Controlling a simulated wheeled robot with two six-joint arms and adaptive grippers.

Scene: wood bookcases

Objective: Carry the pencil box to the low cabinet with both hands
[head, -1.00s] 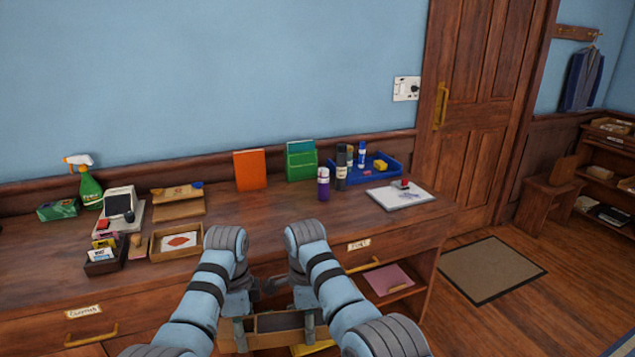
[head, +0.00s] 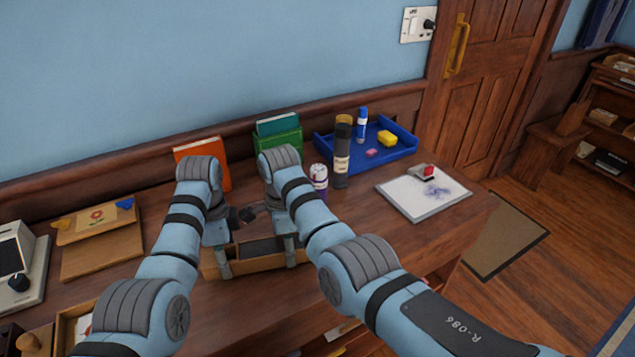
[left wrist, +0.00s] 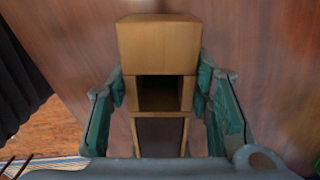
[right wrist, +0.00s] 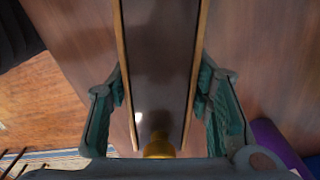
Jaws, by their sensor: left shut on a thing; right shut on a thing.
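The pencil box (head: 258,264) is a long, narrow wooden box with a dark interior, between my two grippers at the front of the wooden cabinet top (head: 330,222). I cannot tell whether it touches the top. My left gripper (head: 222,260) is shut on its left end; the left wrist view shows the box (left wrist: 160,45) between the fingers, with a small open compartment. My right gripper (head: 290,250) is shut on its right end; the right wrist view shows the box's long dark inside (right wrist: 160,70) and a yellow thing (right wrist: 158,148) at the near end.
Behind stand an orange book (head: 205,152), a green holder (head: 280,140), a purple-bodied tube (head: 319,178), a dark cylinder (head: 341,160) and a blue tray (head: 400,153). A white pad (head: 415,203) lies right. Wooden stationery (head: 100,245) stands left. A door (head: 510,75) and shelves (head: 605,125) lie beyond.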

